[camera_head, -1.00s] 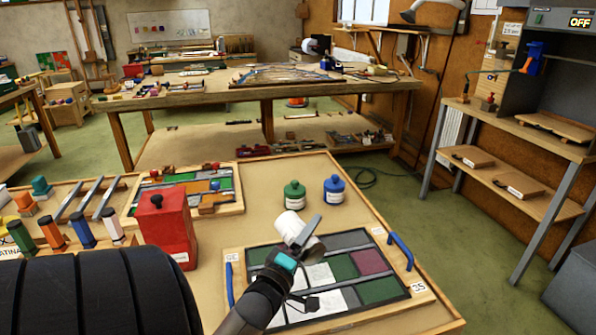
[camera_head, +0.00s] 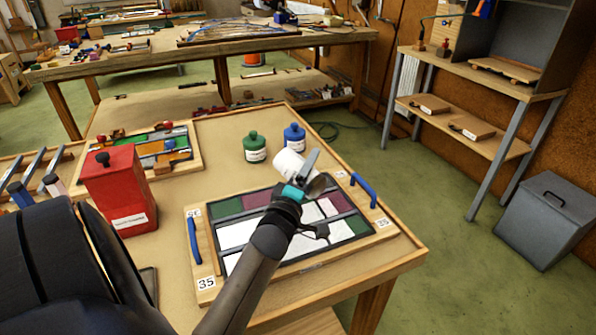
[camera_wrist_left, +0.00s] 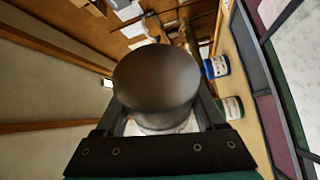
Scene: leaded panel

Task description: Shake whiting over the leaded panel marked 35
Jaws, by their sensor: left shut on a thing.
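The leaded panel marked 35 (camera_head: 238,234) lies flat in a wooden frame with blue handles at its left and right. Its panes are green, purple and white between dark leads; I cannot tell white glass from whiting. My left gripper (camera_head: 303,178) is shut on a white shaker (camera_head: 287,162) and holds it tilted above the panel, with its dark end toward the lower right. In the left wrist view, the shaker's domed metal end (camera_wrist_left: 157,80) sits between the fingers. My forearm and gripper hide part of the panel. My right gripper is not in view.
A red can (camera_head: 120,190) stands left of the panel. A green jar (camera_head: 254,147) and a blue jar (camera_head: 294,137) stand behind it. Another glass panel in a wooden frame (camera_head: 190,163) lies at the back left. Bare tabletop (camera_head: 215,150) shows between them.

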